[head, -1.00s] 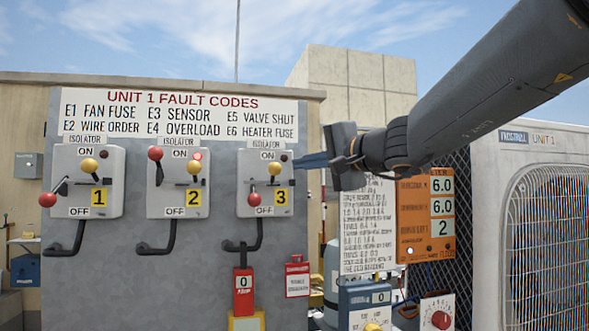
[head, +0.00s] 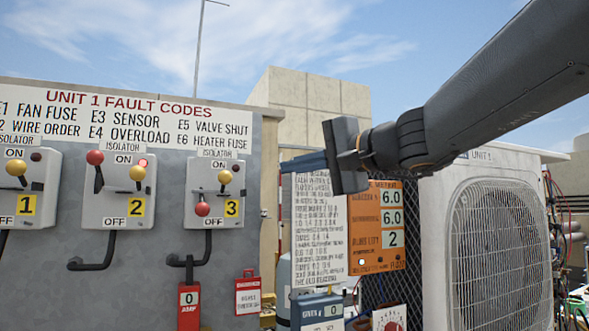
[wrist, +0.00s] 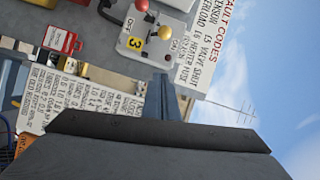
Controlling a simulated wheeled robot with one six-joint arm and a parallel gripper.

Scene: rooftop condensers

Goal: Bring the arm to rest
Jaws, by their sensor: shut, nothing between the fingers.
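My gripper (head: 302,163) is at the middle of the head view, raised in front of the gap between the grey isolator panel and the white condenser unit. Its blue fingers are shut with nothing between them and point left toward isolator 3 (head: 213,193), apart from it as far as I can tell. My arm reaches in from the upper right. In the wrist view the shut fingers (wrist: 162,95) point up toward isolator 3 (wrist: 150,32), which shows tilted. The fingers cover part of the paper sheet's surroundings.
Isolators 1 (head: 28,188) and 2 (head: 122,190) sit on the panel (head: 140,270) at left. A paper sheet (head: 319,225) and an orange meter board (head: 377,250) hang below my gripper. The condenser (head: 440,230) stands at right. Open sky is above.

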